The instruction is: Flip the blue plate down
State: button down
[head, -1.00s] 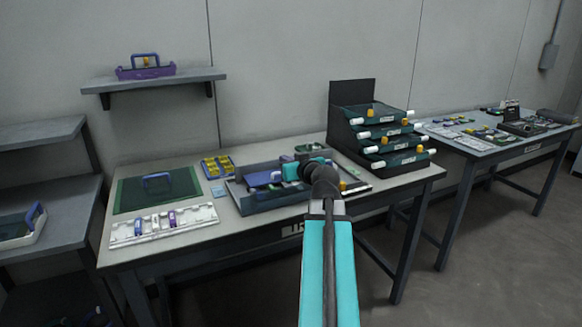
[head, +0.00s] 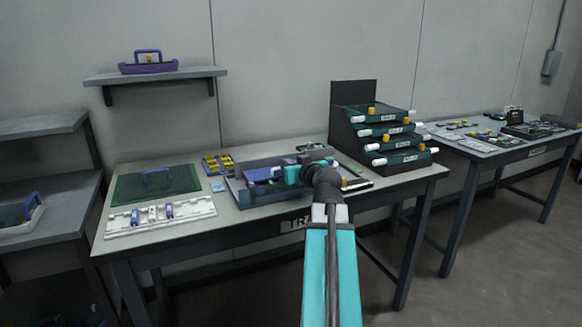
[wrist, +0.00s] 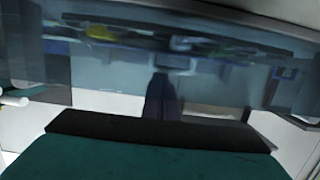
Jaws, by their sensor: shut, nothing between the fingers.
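The blue plate (head: 258,174) appears as a blue-violet flat piece in the grey tray (head: 262,197) on the near table. It looks roughly level, but its exact tilt is too small to tell. My gripper (head: 280,173) is at the end of my teal arm, over the tray and just right of the blue plate. It is shut with nothing held. Contact with the plate cannot be told. My wrist hides part of the tray's right side. The wrist view is blurred; a broad bluish see-through surface (wrist: 100,75) fills much of it, and the fingertips do not stand out.
A black rack (head: 352,105) of drawers stands close right of my wrist. A green mat (head: 130,188), a white holder (head: 190,212) and a yellow-celled box (head: 217,163) lie left of the tray. A wall shelf (head: 200,75) holds a purple caddy. Another cluttered table stands right.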

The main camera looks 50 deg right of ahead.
jog(key=shift+s+a+f, duration=0.1)
jog(key=shift+s+f, duration=0.2)
jog(key=shift+f, duration=0.6)
jog(key=shift+r, duration=0.1)
notch_tip(320, 180, up, 5)
jog(key=w+p, duration=0.1)
jog(key=p, duration=0.1)
jog(key=s, duration=0.1)
jog(key=s+a, duration=0.1)
jog(key=s, duration=0.1)
jog(key=s+b, duration=0.1)
jog(key=s, duration=0.1)
jog(key=shift+a+f, duration=0.3)
jog(key=b, duration=0.1)
jog(key=s+b, duration=0.1)
jog(key=b, duration=0.1)
jog(key=shift+s+a+f, duration=0.1)
jog(key=shift+s+a, duration=0.1)
jog(key=shift+a, duration=0.1)
jog(key=s+b, duration=0.1)
jog(key=b, duration=0.1)
jog(key=s+a+b, duration=0.1)
jog(key=b, duration=0.1)
jog(key=shift+f, duration=0.15)
jog(key=shift+s+a+b, duration=0.1)
jog(key=shift+s+b, duration=0.25)
jog(key=shift+b, duration=0.1)
